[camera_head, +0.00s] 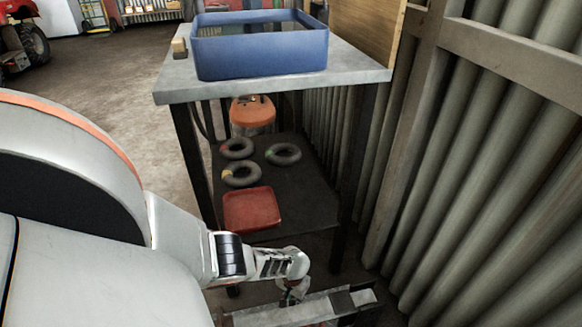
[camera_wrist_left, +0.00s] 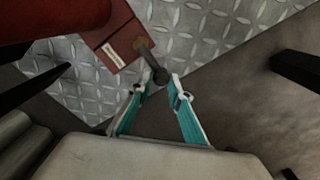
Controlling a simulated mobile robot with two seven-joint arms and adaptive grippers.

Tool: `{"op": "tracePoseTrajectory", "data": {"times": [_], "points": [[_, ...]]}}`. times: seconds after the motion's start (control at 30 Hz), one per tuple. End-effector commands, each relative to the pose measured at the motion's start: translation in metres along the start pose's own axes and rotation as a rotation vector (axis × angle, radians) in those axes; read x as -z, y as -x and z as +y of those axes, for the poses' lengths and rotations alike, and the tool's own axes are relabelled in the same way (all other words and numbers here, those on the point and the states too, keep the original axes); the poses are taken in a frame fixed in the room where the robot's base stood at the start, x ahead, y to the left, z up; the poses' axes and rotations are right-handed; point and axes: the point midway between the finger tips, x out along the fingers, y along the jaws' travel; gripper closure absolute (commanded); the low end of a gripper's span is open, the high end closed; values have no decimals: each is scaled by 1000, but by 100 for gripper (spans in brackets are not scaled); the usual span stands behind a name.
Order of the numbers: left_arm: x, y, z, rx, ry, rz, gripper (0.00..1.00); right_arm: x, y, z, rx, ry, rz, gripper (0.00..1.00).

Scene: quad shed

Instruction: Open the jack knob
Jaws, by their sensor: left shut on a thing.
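In the left wrist view, a red jack body (camera_wrist_left: 118,42) with a pale label lies over a diamond-plate metal surface. A short dark knob (camera_wrist_left: 160,76) sticks out from a brass-coloured fitting at its corner. My left gripper (camera_wrist_left: 163,86) has its two teal fingers on either side of the knob's end, and its tips are closed on it. In the head view, my left gripper (camera_head: 291,292) points down low in front of the shelf table, and the knob is hidden there. My right gripper is in neither view.
A metal-topped table (camera_head: 175,90) holds a blue bin (camera_head: 262,52). Its lower shelf carries a red tray (camera_head: 251,209), several grey rings (camera_head: 283,154) and an orange-topped container (camera_head: 252,113). A corrugated wall (camera_head: 490,170) closes off the right. Open floor (camera_head: 110,120) lies at the left.

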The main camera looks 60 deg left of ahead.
Motion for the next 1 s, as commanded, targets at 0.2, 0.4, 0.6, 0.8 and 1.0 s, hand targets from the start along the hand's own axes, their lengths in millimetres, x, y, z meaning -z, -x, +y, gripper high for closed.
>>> {"op": "tracePoseTrajectory", "data": {"times": [0.2, 0.4, 0.6, 0.8, 1.0], "points": [[-12, -6, -2, 7, -15, -20, 100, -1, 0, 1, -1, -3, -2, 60], [-13, -7, -2, 7, -14, -21, 66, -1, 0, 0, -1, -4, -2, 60], [-8, -4, -1, 5, -10, -13, 66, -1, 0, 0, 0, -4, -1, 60], [-5, -2, -1, 3, -9, -8, 66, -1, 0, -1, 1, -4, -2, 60], [-4, 3, -1, -1, -7, -8, 66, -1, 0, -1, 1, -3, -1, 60]]}}
